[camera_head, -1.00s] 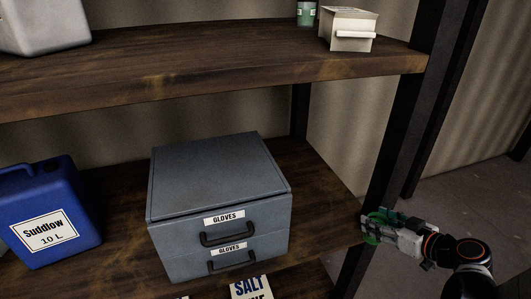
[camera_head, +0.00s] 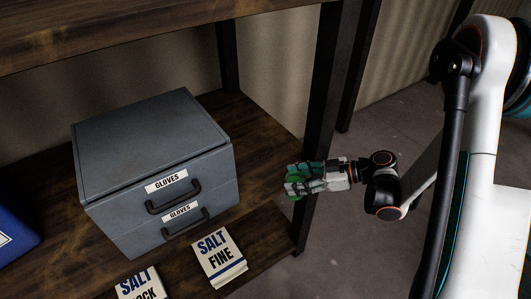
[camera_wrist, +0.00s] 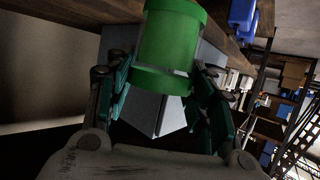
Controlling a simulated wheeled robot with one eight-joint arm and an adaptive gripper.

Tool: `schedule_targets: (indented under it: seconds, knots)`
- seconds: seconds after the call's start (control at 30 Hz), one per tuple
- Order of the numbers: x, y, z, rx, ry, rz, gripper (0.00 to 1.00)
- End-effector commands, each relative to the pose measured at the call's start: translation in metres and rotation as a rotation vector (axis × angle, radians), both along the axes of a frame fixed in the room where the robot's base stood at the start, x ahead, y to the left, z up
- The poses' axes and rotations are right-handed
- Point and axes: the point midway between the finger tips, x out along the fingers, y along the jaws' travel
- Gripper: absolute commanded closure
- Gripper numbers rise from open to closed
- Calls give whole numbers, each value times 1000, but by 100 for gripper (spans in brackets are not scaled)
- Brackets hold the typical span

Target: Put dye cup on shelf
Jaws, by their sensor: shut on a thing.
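My gripper (camera_head: 308,179) is shut on a green dye cup (camera_head: 294,187) at the right edge of the wooden shelf, in front of the black post. In the wrist view the green cup (camera_wrist: 170,45) sits between the two fingers (camera_wrist: 167,105) and fills the upper middle. The gripper hides part of the cup in the head view. The wooden shelf board (camera_head: 255,212) has bare room between the grey glove drawers and the cup. I cannot tell whether the cup touches the board.
The grey glove drawer box (camera_head: 155,165) stands on the board. Two salt boxes (camera_head: 220,258) are in front of it, lower down. A black post (camera_head: 322,120) stands behind my gripper, and an upper board (camera_head: 120,25) runs above.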

Motion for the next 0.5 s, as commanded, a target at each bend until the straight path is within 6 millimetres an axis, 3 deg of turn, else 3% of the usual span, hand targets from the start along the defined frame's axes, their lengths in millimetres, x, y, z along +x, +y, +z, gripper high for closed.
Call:
schedule_targets:
  seconds: [0.5]
  knots:
    - [87,60,-2,0,1,2,79]
